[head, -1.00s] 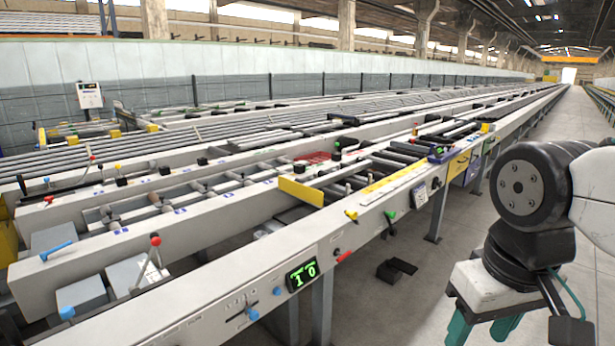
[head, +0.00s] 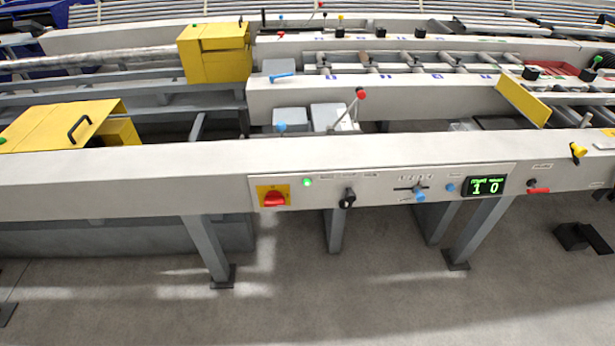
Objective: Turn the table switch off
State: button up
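A control panel (head: 380,186) is set in the front face of the long white table beam. At its left end is a red rotary switch (head: 274,199) on a yellow plate. A small green lamp (head: 308,182) glows just right of it. A black knob with a pale mark (head: 347,198) follows, then a blue slider handle (head: 420,195) and a blue button (head: 450,187). A display (head: 485,186) is lit green and reads "1 0". The labels are too small to read, so I cannot tell which control is named the table switch. My gripper is not in view.
The table's front beam (head: 150,170) crosses the whole view on grey legs (head: 206,250). The concrete floor (head: 330,305) before the panel is clear. A yellow lever (head: 578,150) and a red handle (head: 538,190) are right of the panel. Dark pedals (head: 582,238) lie at far right.

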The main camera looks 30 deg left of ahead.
aim_at(274, 198)
jog(key=z, duration=0.65)
jog(key=i, duration=1.2)
jog(key=u, duration=2.5)
